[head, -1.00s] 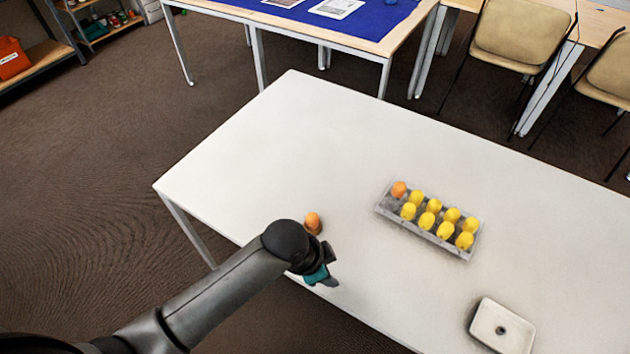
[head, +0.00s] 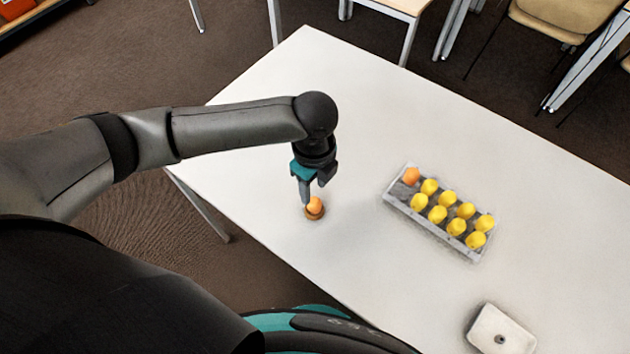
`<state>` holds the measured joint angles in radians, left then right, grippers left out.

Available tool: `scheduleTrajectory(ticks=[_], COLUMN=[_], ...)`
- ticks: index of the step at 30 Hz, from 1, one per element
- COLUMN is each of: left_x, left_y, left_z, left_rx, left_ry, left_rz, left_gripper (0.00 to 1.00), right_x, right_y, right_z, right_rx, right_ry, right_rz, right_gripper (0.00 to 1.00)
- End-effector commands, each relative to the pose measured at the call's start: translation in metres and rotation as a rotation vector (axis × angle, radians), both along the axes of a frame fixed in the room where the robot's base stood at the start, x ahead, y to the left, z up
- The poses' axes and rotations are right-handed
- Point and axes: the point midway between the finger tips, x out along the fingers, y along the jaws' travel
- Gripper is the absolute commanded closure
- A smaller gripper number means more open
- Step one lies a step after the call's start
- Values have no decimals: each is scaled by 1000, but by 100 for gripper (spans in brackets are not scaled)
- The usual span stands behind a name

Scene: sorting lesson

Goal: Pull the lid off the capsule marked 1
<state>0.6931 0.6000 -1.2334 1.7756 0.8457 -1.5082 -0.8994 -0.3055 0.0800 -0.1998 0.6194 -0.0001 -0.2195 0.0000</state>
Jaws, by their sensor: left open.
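An orange egg-shaped capsule (head: 315,205) stands upright in a small brown ring-shaped holder (head: 315,216) near the table's front edge. My left gripper (head: 314,192) points down right over this capsule, with its fingers open. One finger covers part of the capsule's left side, and I cannot tell if it touches. A grey tray (head: 432,232) to the right holds several yellow capsules (head: 438,214) and one orange capsule (head: 411,176) at its far left corner. No number is readable on any capsule. My right gripper is not in view.
A white block-like dish (head: 500,331) with a dark spot lies at the table's lower right. The white table (head: 300,95) is bare around the holder and behind the tray. Chairs and other tables stand beyond it.

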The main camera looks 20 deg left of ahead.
Motion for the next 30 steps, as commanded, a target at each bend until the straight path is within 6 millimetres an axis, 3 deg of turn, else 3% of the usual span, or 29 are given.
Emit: scheduleTrajectory(ticks=[11,19,30], left_x=[0,0,0], left_y=[0,0,-1], left_z=[-37,-59,-61], left_rx=[-2,-1,-3], left_ry=[-2,-1,-1], left_rz=[1,3,2], left_gripper=[51,51,53], right_x=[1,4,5], right_y=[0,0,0], right_z=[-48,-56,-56], right_rx=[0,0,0], right_ry=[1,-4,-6], right_rz=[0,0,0], right_gripper=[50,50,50])
